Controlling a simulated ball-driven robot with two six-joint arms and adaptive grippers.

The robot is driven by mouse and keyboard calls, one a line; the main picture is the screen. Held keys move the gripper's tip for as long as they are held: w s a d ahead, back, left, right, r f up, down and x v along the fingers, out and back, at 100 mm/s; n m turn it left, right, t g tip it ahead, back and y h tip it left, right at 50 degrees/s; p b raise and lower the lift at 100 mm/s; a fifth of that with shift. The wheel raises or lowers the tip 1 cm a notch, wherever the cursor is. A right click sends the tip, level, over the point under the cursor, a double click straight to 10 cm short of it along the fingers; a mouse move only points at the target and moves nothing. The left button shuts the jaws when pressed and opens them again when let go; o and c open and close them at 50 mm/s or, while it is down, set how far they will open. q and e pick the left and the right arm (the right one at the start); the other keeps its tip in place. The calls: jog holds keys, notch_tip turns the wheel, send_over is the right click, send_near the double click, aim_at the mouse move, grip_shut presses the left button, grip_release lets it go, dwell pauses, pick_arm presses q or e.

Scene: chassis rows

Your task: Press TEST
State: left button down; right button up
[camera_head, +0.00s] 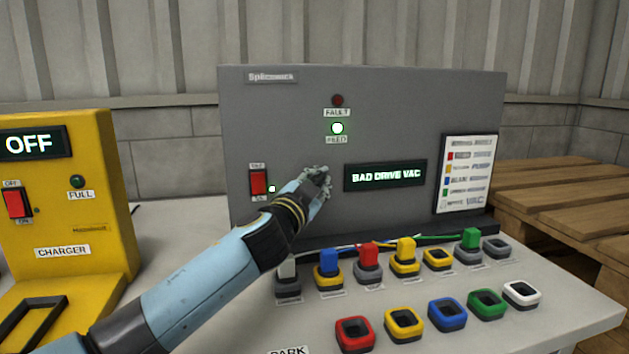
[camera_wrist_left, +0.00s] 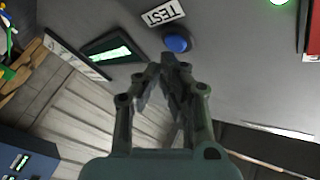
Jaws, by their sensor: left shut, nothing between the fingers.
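The blue TEST button (camera_wrist_left: 177,43) sits on the grey panel (camera_head: 290,110), beside its white TEST label (camera_wrist_left: 163,12) in the left wrist view. In the head view my left gripper (camera_head: 318,176) hides the button and label. The left gripper (camera_wrist_left: 171,64) is shut and empty, its fingertips just short of the button in the wrist picture. I cannot tell whether they touch it. The display (camera_head: 386,175) reads "BAD DRIVE VAC". The fault lamp (camera_head: 337,100) is dark red, and the green lamp (camera_head: 338,128) below it is lit. My right gripper is not in view.
A red switch (camera_head: 259,182) is left of the gripper. Coloured plugs, such as a red plug (camera_head: 368,252), stand in sockets below the panel, with empty sockets like the blue socket (camera_head: 447,314) in front. A yellow charger (camera_head: 90,190) reading OFF stands left; wooden pallets (camera_head: 545,195) are right.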

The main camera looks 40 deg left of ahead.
pick_arm(q)
jog(key=shift+s+d, duration=1.85)
jog(key=shift+d, duration=0.3)
